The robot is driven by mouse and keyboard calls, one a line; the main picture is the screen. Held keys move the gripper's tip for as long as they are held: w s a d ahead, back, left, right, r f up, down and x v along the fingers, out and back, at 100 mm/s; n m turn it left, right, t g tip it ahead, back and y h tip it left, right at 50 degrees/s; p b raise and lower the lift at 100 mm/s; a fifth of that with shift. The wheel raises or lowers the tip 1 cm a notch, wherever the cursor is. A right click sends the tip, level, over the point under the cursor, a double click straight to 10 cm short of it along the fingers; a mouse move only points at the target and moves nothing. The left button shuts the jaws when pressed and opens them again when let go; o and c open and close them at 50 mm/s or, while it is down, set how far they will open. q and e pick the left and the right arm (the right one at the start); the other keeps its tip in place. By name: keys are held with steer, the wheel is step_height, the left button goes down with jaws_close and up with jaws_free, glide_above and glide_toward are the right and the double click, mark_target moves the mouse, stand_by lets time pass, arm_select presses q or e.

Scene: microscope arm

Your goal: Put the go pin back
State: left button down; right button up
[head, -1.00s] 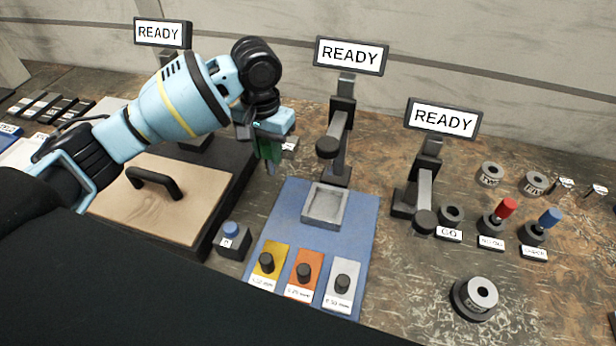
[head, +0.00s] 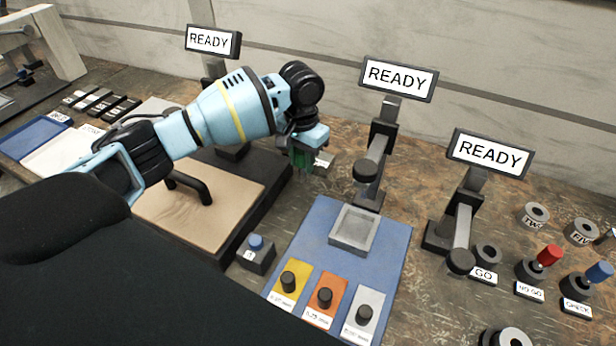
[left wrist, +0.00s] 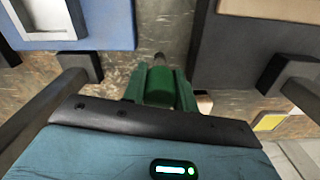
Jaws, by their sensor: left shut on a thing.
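My left gripper (head: 301,158) is shut on a green-handled pin, the go pin (left wrist: 160,86). In the left wrist view its handle sits between the fingers and a grey tip shows beyond it. In the head view the gripper hangs over bare bench behind the blue mat; the pin's lower end is hard to make out. The dark round holder (head: 487,255) behind the GO label (head: 484,275) stands at the right with no pin in it. My right gripper is out of view.
A red-handled pin (head: 549,256) and a blue-handled pin (head: 599,271) stand in holders right of the GO holder. A stand with a READY sign (head: 487,155) rises just left of it. The blue mat (head: 311,240) carries a grey tray (head: 353,230) and coloured plates.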

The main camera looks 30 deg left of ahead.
mark_target(302, 182)
arm_select(q)
steer(key=shift+f, duration=2.55)
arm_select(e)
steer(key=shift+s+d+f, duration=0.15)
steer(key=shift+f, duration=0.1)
arm_select(q)
steer(key=shift+f, duration=0.15)
steer(key=c, duration=1.1)
jaws_free()
step_height(302, 182, up, 11)
steer(key=shift+p, duration=0.3)
steer(key=shift+o, duration=0.4)
steer(key=shift+r, duration=0.65)
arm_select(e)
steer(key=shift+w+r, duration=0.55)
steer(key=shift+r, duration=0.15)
